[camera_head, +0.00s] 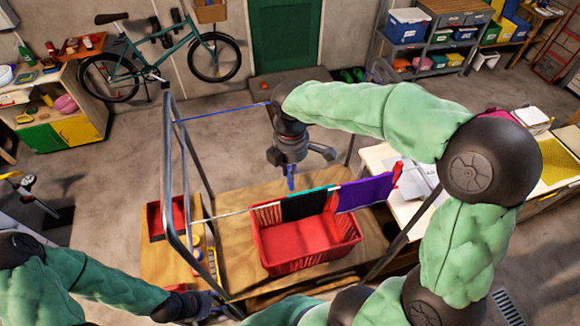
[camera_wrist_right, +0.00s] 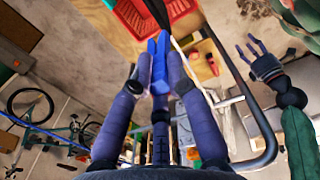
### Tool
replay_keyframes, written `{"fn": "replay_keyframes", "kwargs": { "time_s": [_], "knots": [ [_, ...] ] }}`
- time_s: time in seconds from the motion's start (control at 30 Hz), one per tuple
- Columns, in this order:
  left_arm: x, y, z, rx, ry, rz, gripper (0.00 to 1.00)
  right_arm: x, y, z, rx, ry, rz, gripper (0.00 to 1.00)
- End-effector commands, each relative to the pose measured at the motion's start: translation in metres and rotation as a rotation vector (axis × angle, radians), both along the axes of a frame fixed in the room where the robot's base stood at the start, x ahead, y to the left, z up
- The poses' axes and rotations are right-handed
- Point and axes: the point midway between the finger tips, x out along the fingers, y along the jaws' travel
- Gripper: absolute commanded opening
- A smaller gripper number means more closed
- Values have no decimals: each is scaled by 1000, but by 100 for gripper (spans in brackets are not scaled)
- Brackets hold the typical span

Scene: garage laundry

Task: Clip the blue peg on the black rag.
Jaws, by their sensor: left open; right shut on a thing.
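The black rag (camera_head: 304,206) hangs over the white line above the red basket, left of a purple cloth (camera_head: 366,193). My right gripper (camera_head: 290,172) points down above the rag's left part and is shut on the blue peg (camera_head: 291,184). In the right wrist view the peg (camera_wrist_right: 158,62) sits between the fingertips, pointing towards the line. A dark piece at that view's top, likely the rag (camera_wrist_right: 159,12), is cut off. Whether peg and rag touch cannot be told. My left gripper (camera_head: 215,304) is low at the left; its fingers are spread and empty in the wrist view (camera_wrist_right: 257,52).
A red basket (camera_head: 262,250) stands on the wooden table under the line. A red tray (camera_head: 155,222) lies left. Grey rack bars (camera_head: 167,160) rise at the left. A red peg (camera_head: 397,172) is by the purple cloth. A sink counter is at the right.

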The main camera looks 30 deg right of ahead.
Motion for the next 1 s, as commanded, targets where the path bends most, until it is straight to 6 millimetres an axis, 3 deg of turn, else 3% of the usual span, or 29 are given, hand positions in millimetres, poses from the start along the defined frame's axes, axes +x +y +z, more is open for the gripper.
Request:
{"fn": "replay_keyframes", "kwargs": {
  "time_s": [0.47, 1.0],
  "knots": [
    [0, 0, -2, 0, 1, 0, 49, 0, 0, -3, 1, 2, 0, 0],
    [0, 0, -17, 0, 0, 0, 49, -1, 0, -23, 2, 3, 0, 0]
  ]
}}
